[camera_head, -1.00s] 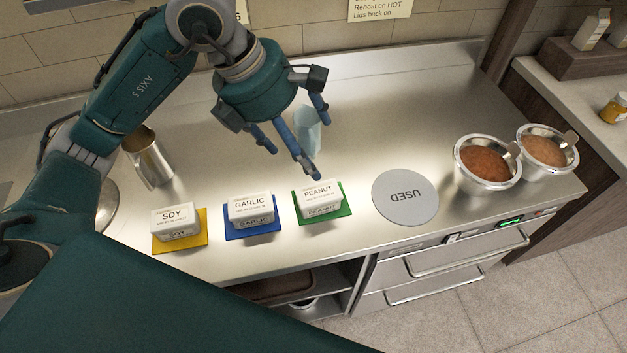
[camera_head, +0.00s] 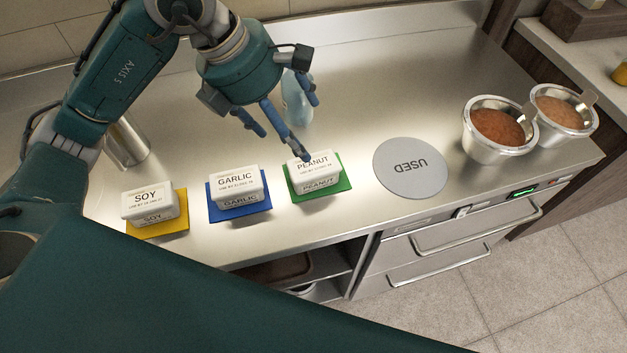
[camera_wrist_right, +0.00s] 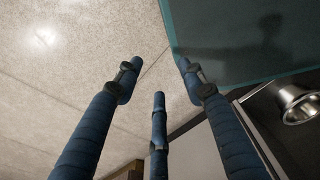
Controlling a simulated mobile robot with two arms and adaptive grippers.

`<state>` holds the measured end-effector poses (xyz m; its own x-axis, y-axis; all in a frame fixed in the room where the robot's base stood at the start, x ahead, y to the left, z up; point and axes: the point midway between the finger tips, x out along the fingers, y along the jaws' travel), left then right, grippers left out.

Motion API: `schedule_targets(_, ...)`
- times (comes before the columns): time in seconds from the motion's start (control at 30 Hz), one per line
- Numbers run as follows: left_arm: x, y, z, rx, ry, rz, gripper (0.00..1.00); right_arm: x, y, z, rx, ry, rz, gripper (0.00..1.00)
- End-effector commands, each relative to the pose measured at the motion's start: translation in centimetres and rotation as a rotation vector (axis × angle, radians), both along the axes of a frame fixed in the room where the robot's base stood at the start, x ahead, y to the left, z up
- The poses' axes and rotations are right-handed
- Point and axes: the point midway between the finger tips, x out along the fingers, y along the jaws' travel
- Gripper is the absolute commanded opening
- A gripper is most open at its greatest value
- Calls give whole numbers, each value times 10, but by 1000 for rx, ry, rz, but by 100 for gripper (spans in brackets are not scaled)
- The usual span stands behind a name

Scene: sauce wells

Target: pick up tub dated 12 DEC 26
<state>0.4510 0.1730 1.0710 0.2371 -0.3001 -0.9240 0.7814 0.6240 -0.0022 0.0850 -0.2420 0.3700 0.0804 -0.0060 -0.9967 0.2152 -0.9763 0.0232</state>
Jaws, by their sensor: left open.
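Three white lidded tubs stand in a row on the steel counter. The SOY tub (camera_head: 150,205) is on a yellow mat, the GARLIC tub (camera_head: 237,188) on a blue mat, and the PEANUT tub (camera_head: 315,172) on a green mat. Each has a small use-by line that I cannot read surely. My left gripper (camera_head: 288,132) is open and empty, fingers pointing down and spread. One fingertip overlaps the back edge of the PEANUT tub in the picture; I cannot tell if they touch. My right gripper (camera_wrist_right: 158,88) is open and empty, above the floor.
A grey USED disc (camera_head: 410,168) lies right of the tubs. Two steel wells of brown sauce (camera_head: 497,130) (camera_head: 562,113) stand farther right. A translucent bottle (camera_head: 297,98) is behind the left gripper's fingers. A steel cup (camera_head: 127,145) stands at left.

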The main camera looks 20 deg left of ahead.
Motion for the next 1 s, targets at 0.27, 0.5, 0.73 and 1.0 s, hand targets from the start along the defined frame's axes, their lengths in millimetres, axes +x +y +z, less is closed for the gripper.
schedule_targets(0.27, 3, -5, -33, 0, 6, 0, 86, 8, 8, -13, 9, -12, -3, 40)
schedule_targets(0.5, 11, -16, -63, 0, 3, -1, 86, 8, 13, -8, 16, -13, -5, 40)
schedule_targets(0.73, 13, -21, -82, -1, 7, 0, 86, 8, 12, 1, 14, -12, -4, 40)
schedule_targets(1.0, 20, -31, -115, -1, 3, 1, 86, 6, 7, 9, 8, -9, -2, 40)
